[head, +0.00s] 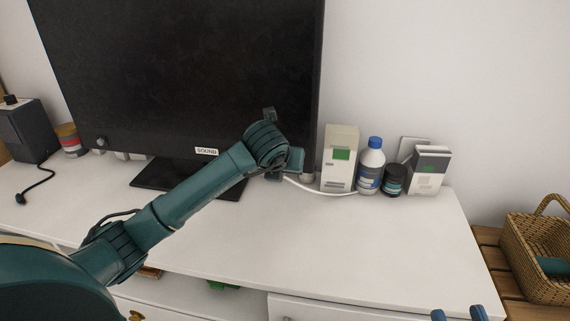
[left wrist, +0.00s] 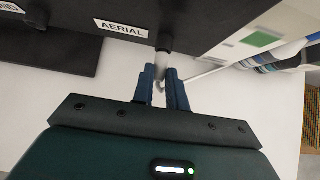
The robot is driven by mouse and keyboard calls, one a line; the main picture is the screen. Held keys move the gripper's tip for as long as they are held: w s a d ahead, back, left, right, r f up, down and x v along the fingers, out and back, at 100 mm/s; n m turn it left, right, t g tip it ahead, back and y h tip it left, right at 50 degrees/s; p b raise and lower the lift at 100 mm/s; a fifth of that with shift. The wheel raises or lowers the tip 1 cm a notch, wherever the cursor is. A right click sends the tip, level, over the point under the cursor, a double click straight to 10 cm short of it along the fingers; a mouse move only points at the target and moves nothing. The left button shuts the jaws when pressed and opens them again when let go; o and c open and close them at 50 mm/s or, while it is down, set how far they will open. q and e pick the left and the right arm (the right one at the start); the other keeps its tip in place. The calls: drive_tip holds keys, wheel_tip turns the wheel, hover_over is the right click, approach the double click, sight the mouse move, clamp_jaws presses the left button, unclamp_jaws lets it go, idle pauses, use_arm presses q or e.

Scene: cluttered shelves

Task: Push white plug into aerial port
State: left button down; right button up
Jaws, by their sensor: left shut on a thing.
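The black TV (head: 190,75) stands on the white cabinet (head: 330,260). In the left wrist view, an AERIAL label (left wrist: 121,28) sits beside a dark round port (left wrist: 165,38) on the TV. My left gripper (left wrist: 164,78) is shut on the white plug (left wrist: 163,60), directly below that port. The plug's top end appears to meet the port; I cannot tell how far it is in. In the head view, my left arm hides the plug, and its white cable (head: 325,192) runs right. My right gripper (head: 458,313) shows only two separated blue fingertips at the bottom edge, open and empty.
Right of the TV stand a cream box (head: 340,158), a blue-capped bottle (head: 371,165), a dark jar (head: 393,180) and a white-grey box (head: 430,170). A speaker (head: 28,130) and a can (head: 70,140) stand left. A wicker basket (head: 540,290) is far right. The cabinet's front is clear.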

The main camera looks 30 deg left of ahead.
use_arm(q)
drive_tip(key=shift+w, duration=0.15)
idle(0.3)
drive_tip(key=c, duration=1.3)
unclamp_jaws()
drive_tip(key=p+v, duration=0.4)
drive_tip(key=v, duration=0.9)
use_arm(e)
drive_tip(key=shift+d+r+n+h, duration=0.3)
drive_tip(key=shift+d+h, duration=0.1)
